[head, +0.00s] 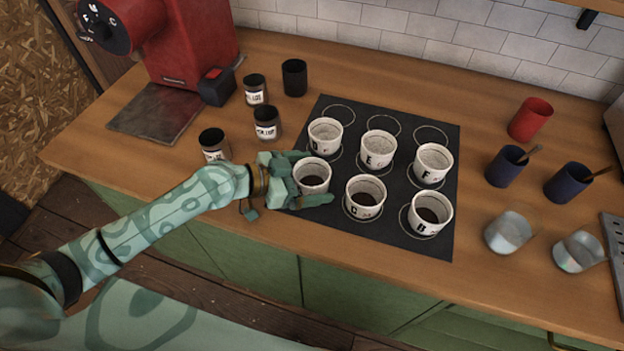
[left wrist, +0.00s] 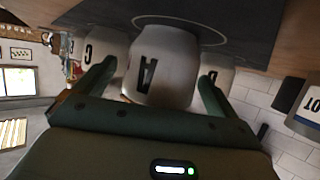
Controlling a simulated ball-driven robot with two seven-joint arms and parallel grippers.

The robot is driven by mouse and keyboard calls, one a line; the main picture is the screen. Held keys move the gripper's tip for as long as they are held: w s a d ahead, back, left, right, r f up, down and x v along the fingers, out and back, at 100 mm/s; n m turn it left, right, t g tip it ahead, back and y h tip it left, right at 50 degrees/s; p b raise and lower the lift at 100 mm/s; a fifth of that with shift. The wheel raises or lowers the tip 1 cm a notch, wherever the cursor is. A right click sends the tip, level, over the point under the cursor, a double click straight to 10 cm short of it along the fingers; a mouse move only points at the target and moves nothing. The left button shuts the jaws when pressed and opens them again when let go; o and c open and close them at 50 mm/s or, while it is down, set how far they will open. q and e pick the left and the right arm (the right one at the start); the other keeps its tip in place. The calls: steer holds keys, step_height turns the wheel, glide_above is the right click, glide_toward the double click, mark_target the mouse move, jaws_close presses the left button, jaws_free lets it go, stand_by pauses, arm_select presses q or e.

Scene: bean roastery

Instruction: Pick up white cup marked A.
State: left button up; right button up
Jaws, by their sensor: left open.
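The white cup marked A (left wrist: 150,70) is large in the left wrist view, its letter facing my gripper. In the head view this cup (head: 313,170) stands at the near left of the black mat (head: 400,239), with dark contents. My left gripper (head: 318,178) is open, with one finger on the far side of the cup and one on the near side. In the left wrist view the cup sits between the fingers; whether they touch it I cannot tell. Cup C (head: 363,206) stands to its right and cup D (head: 325,126) behind it. My right gripper is out of view.
Cups E (head: 379,142), F (head: 433,158) and B (head: 430,205) also stand on the mat. Labelled jars (head: 266,128) and a red grinder (head: 190,45) are at the left. Blue cups (head: 506,168), a red cup (head: 531,116) and glasses (head: 508,236) are at the right.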

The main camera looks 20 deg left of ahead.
arm_select(q)
steer(key=shift+w+d+f, duration=0.25)
steer(key=shift+d, duration=0.05)
steer(key=shift+r, duration=0.1)
steer(key=c, duration=1.2)
